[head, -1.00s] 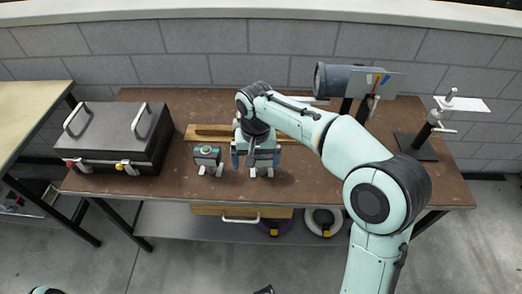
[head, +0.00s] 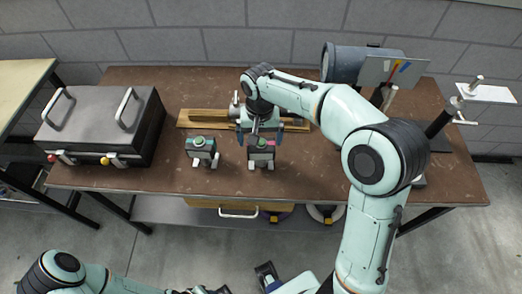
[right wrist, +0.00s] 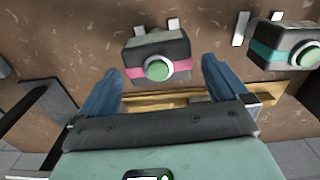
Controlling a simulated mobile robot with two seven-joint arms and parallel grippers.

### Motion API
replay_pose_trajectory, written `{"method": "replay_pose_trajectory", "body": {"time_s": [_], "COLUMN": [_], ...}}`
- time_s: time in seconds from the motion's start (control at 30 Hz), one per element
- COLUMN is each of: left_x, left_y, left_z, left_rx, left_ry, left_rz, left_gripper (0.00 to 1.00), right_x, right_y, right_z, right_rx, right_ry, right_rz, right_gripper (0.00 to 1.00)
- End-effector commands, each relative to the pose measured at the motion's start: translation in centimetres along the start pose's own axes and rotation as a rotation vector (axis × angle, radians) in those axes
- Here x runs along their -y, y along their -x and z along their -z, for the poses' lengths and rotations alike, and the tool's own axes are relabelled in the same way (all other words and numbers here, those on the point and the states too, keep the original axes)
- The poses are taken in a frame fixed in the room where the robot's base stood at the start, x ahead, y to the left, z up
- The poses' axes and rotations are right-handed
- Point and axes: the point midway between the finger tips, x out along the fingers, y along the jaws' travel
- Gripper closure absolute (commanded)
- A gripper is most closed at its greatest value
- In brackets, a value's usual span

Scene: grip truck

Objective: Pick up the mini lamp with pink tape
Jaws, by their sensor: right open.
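In the right wrist view the pink-taped lamp (right wrist: 157,62) lies ahead, about between the directions of the two open fingers (right wrist: 160,88). I see no contact. A similar lamp with teal tape (head: 201,150) stands to its left; it shows at the right in the wrist view (right wrist: 284,45).
A black case (head: 105,125) with two handles sits at the left of the bench. A wooden strip (head: 195,118) lies behind the lamps. A grey cylinder (head: 350,63) and a stand (head: 440,118) are at the right. The bench front between the lamps and the edge is clear.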

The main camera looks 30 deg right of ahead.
Motion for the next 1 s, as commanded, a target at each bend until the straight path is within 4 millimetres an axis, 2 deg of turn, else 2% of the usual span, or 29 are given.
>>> {"method": "replay_pose_trajectory", "body": {"time_s": [0.17,0.43,0.73,0.77,0.9,0.93,1.0], "left_x": [0.0,0.2,0.2,0.2,0.2,0.2,0.2], "left_y": [-0.1,-0.5,-0.6,-0.6,-0.6,-0.6,-0.6], "left_z": [0.0,-0.1,-0.1,-0.1,-0.1,-0.1,-0.1], "left_rx": [0.000,0.002,0.002,0.002,0.002,0.002,0.002], "left_ry": [0.000,0.000,0.000,0.000,0.000,0.000,0.000], "left_rz": [0.000,0.000,0.000,0.000,0.000,0.000,0.000], "left_gripper": [0.57,0.57,0.57,0.57,0.57,0.57,0.57], "right_x": [-0.1,-0.3,-0.3,-0.3,-0.3,-0.3,-0.3], "right_y": [-1.2,-5.1,-5.7,-5.7,-5.7,-5.6,-5.6], "right_z": [0.0,0.1,0.2,0.2,0.2,0.2,0.2], "right_rx": [0.001,0.001,-0.001,-0.001,-0.001,-0.003,-0.003], "right_ry": [-0.001,0.000,0.000,0.000,0.000,0.000,0.000], "right_rz": [-0.001,-0.001,0.001,0.001,0.001,0.002,0.002], "right_gripper": [0.00,0.00,0.00,0.03,0.49,0.54,0.54]}}
